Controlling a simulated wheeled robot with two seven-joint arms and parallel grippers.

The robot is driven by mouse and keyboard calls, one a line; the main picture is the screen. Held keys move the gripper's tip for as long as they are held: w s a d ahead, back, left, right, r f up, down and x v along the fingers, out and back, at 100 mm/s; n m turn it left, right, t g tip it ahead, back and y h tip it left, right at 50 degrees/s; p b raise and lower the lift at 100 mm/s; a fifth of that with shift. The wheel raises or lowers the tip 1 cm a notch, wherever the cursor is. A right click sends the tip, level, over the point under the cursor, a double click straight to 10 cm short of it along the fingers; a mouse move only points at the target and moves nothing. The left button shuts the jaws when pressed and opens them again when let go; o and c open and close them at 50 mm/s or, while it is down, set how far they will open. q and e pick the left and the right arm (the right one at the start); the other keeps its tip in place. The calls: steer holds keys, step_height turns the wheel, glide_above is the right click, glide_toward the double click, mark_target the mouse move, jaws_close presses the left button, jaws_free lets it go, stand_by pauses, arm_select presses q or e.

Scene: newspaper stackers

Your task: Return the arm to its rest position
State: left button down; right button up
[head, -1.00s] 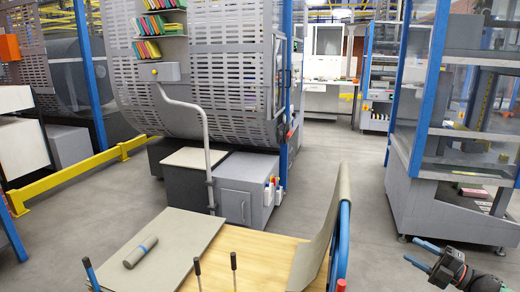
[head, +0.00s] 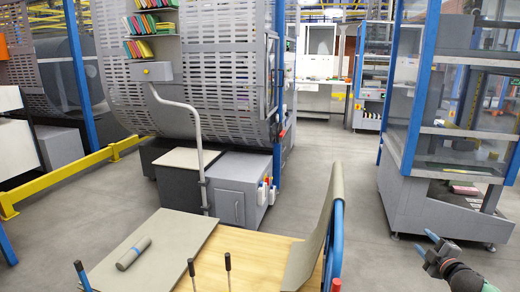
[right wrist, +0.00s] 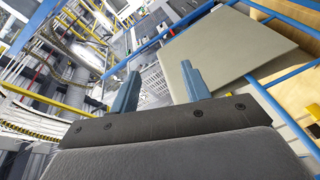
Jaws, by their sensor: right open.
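My right gripper (head: 432,245) is at the lower right of the head view, over the floor to the right of the cart. Its two blue fingers are apart with nothing between them. The fingers also show in the right wrist view (right wrist: 160,88), spread and empty. My left gripper is not in the head view.
A wooden-topped cart (head: 250,250) with blue rails stands in front. A grey machine (head: 440,200) stands at right. A yellow rail (head: 65,178) runs at left. Grey floor (head: 345,140) is clear between the machines.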

steer(key=s+a+f+m+g+h+p, duration=0.2)
steer(key=s+a+f+m+g, duration=0.25)
steer(key=s+a+f, duration=0.45)
steer(key=s+a+f+m+g+h+p, duration=0.15)
steer(key=s+a+f+m+g, duration=0.35)
steer(key=s, duration=0.5)
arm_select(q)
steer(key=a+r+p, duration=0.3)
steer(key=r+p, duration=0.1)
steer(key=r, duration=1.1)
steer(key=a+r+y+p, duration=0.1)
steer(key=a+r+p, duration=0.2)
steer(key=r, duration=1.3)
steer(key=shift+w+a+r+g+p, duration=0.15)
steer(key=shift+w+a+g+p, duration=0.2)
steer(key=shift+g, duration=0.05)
arm_select(e)
steer(key=s+a+m+g+y, duration=0.1)
steer(key=s+a+g+y, duration=0.1)
steer(key=s+a, duration=0.9)
steer(key=s+a+m+g+y, duration=0.1)
steer(key=s+a+g+y, duration=0.2)
steer(key=s+a, duration=0.9)
steer(key=shift+a+y, duration=0.35)
steer(key=shift+a, duration=2.45)
steer(key=shift+s+g, duration=0.1)
steer(key=shift+g, duration=0.15)
